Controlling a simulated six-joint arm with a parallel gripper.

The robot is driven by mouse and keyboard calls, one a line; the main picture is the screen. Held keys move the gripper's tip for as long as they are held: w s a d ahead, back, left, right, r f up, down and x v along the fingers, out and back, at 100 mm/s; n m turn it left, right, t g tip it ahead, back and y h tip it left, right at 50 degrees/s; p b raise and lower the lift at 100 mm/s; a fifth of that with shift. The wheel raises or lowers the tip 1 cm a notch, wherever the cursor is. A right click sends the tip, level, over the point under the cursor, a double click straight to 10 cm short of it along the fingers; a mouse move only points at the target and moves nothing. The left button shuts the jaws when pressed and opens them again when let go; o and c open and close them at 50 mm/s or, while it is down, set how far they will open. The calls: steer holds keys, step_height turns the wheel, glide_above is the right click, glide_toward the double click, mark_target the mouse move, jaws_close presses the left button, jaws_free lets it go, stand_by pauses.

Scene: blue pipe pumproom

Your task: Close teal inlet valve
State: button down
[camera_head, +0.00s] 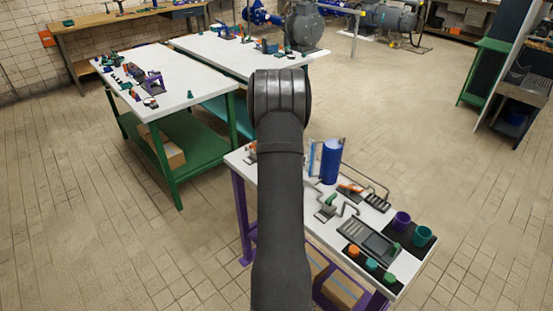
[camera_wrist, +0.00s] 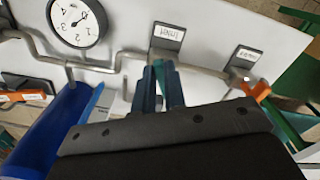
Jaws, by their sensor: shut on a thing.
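The teal inlet valve (camera_wrist: 158,64) shows in the wrist view as a small teal handle on the metal pipe, just below the "Inlet" label (camera_wrist: 168,36). My gripper (camera_wrist: 161,76) is shut on this handle, with one dark finger on each side of it. The fingers hide most of the handle, so its exact angle to the pipe is hard to tell. In the head view my own arm hides the gripper and the valve.
An orange valve handle (camera_wrist: 258,91) sits right of my gripper under a second label (camera_wrist: 245,57). A round gauge (camera_wrist: 77,22) and a blue cylinder (camera_wrist: 50,132) are at left. Cups, including a purple cup (camera_head: 401,222), stand on the near white table (camera_head: 315,222).

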steer(key=shift+w+a+m, duration=0.15)
steer(key=shift+m, duration=1.3)
steer(key=shift+w+a+m, duration=0.1)
steer(key=shift+a+m, duration=0.05)
steer(key=shift+m, duration=1.3)
steer(key=shift+r, duration=0.1)
steer(key=c, duration=1.5)
jaws_free()
step_height(320, 180, up, 17)
steer(key=shift+r, duration=0.2)
steer(key=shift+f, duration=0.15)
step_height(320, 180, down, 17)
steer(key=shift+f, duration=0.15)
